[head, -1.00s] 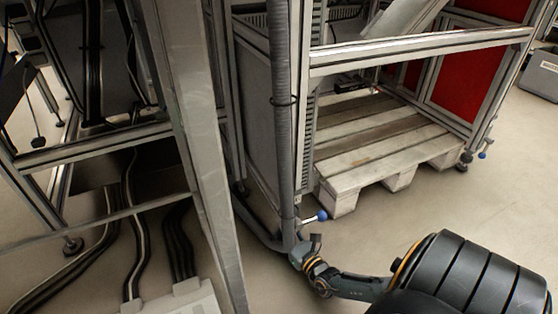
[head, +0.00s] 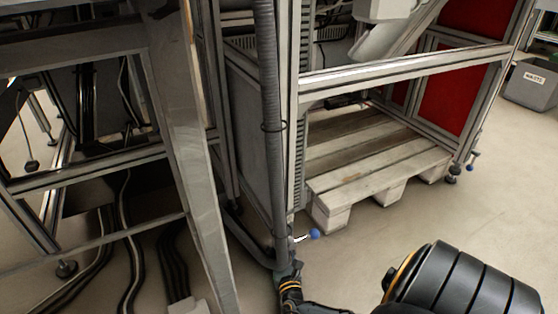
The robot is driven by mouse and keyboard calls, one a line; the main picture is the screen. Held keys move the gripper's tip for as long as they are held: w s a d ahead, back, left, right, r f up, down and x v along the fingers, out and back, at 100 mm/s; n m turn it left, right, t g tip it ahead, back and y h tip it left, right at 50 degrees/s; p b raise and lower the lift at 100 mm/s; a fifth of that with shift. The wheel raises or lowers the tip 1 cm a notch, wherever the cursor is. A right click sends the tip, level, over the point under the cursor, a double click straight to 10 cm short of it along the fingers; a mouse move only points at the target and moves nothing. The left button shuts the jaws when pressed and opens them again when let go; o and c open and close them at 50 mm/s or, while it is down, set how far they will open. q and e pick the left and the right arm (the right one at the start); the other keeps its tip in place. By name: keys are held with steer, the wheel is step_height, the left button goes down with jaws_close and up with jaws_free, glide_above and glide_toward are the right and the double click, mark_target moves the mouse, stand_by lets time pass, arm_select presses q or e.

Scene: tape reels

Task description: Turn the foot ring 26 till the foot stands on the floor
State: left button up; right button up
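I cannot make out a foot ring marked 26. The frame post (head: 293,130) with a grey ribbed hose (head: 270,120) in front of it comes down to the floor near the picture's bottom middle. A lever with a blue ball (head: 314,234) sticks out low beside the post. My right gripper (head: 287,277) is low at the bottom end of the hose and post. It is small and dark there, and its fingers are not clear, so any ring or contact is hidden. My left gripper is not in view.
A wooden pallet (head: 375,165) stands inside the frame. Another frame foot (head: 451,179) with a blue ball lever is at the right. A leaning metal beam (head: 190,170) and floor cables (head: 135,265) are at the left. A grey bin (head: 532,84) stands far right; the right floor is open.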

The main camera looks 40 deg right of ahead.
steer(key=o, duration=1.3)
steer(key=shift+s, duration=0.1)
steer(key=v, duration=1.2)
steer(key=shift+f, duration=0.1)
